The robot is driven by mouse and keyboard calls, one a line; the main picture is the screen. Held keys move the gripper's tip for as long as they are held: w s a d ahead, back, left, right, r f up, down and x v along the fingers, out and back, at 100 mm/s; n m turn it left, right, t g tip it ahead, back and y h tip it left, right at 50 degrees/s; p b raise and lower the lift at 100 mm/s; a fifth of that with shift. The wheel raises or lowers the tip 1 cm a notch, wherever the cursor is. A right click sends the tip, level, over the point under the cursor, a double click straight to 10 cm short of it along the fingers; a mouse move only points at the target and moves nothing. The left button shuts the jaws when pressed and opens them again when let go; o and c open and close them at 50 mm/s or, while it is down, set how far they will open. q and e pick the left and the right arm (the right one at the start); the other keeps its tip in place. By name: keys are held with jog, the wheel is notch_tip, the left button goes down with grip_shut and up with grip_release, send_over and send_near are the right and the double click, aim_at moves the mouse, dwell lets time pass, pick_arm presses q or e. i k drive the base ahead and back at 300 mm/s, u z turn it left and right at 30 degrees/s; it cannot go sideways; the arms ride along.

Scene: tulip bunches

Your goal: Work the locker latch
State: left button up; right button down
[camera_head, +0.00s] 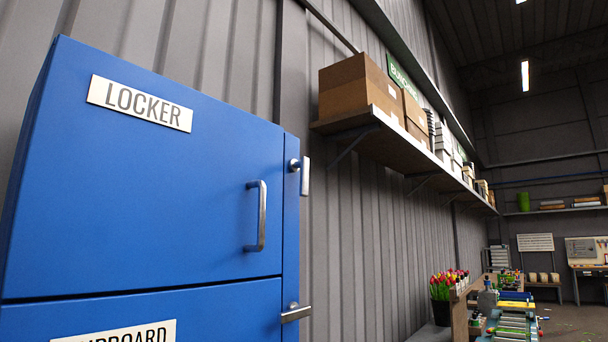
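The blue locker (170,190) fills the left of the head view, with a white LOCKER sign (139,103) on its door. Its door looks closed. A vertical metal pull handle (261,216) is on the right part of the door. The locker latch (304,177) is at the door's right edge, a metal lever standing upright beside a round pivot. Neither of my grippers is in view.
Below the locker is a blue cupboard door with a partly cut-off sign (120,334) and a latch (296,313) lying about level. A wall shelf (360,132) with cardboard boxes (357,86) juts out at right. Tulips (441,285) stand farther back.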

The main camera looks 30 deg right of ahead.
aim_at(294, 165)
jog(key=u, duration=1.35)
jog(key=k, duration=1.1)
jog(key=z, duration=1.4)
jog(key=i, duration=0.5)
jog(key=u, duration=0.1)
